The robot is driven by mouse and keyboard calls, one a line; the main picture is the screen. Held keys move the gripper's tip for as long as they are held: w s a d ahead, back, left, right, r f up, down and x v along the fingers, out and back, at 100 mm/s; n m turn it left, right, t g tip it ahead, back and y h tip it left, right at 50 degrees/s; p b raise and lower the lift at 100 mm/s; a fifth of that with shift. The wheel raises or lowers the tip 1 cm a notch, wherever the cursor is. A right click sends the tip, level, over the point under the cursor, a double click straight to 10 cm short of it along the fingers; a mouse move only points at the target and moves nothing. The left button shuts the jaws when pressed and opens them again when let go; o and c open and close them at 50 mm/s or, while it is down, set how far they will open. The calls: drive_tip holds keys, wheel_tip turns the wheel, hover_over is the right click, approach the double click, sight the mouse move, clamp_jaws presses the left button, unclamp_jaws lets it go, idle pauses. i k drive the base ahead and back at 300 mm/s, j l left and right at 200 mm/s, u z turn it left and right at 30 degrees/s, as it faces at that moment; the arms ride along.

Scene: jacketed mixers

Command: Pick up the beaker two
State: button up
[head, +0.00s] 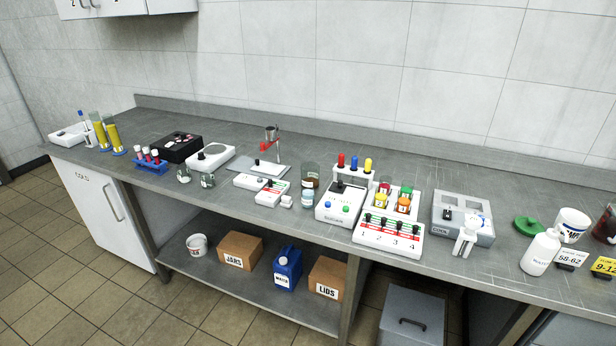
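A small vessel with a yellow tag (381,201) that seems to read 2 sits in the white mixer unit (388,236), whose front is numbered 1 to 4. Beside it on the right is a vessel with an orange tag (403,205) that seems to read 1. Other vessels with red and green tops stand close behind them. Two small clear glass beakers, one on the left (183,176) and one on the right (208,181), stand farther left on the bench; I cannot read a number on either. My gripper is not in view.
The grey bench (330,160) is crowded. A rack with red, blue and yellow tops (354,172) stands behind the mixer, a white control box (340,203) left of it, a grey cooling unit (463,218) right. A white bottle (541,252) stands near the front edge.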

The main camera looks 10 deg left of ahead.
sight(183, 172)
drive_tip(key=i+j+u, duration=0.1)
drive_tip(key=u, duration=0.35)
drive_tip(key=i+j+u, duration=0.15)
drive_tip(key=u, duration=0.25)
drive_tip(key=i+j+u, duration=0.15)
drive_tip(key=i+j, duration=0.15)
drive_tip(key=i, duration=0.15)
drive_tip(key=i+j+u, duration=0.1)
drive_tip(key=i+j, duration=0.15)
drive_tip(key=i, duration=0.25)
drive_tip(key=i+j+u, duration=0.15)
drive_tip(key=i, duration=0.7)
